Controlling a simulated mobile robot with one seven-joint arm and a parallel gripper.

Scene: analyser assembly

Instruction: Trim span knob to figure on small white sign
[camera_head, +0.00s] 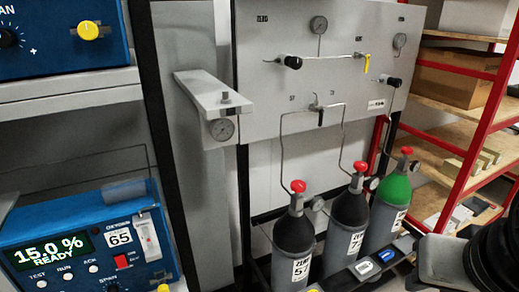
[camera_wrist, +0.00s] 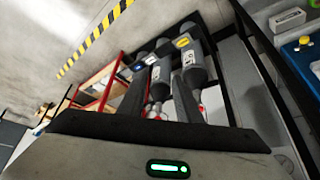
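The lower blue analyser (camera_head: 85,235) stands at the bottom left of the head view. Its green display (camera_head: 47,250) reads 15.0 % READY. A small white sign (camera_head: 119,238) on its front reads 65. The SPAN label (camera_head: 108,288) is at the bottom edge; its dark knob (camera_head: 122,289) is almost wholly cut off there. My gripper's grey body (camera_wrist: 165,150), with a green light, fills the bottom of the wrist view. Dark parts of my arm show at the head view's lower right.
A second blue analyser (camera_head: 60,42) sits on the shelf above. Several gas cylinders (camera_head: 349,219) with red valves stand in a rack below a grey gauge panel (camera_head: 338,85). A red-framed shelf (camera_head: 470,160) with boxes is at right. A blue unit (camera_wrist: 297,55) shows at the wrist view's right edge.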

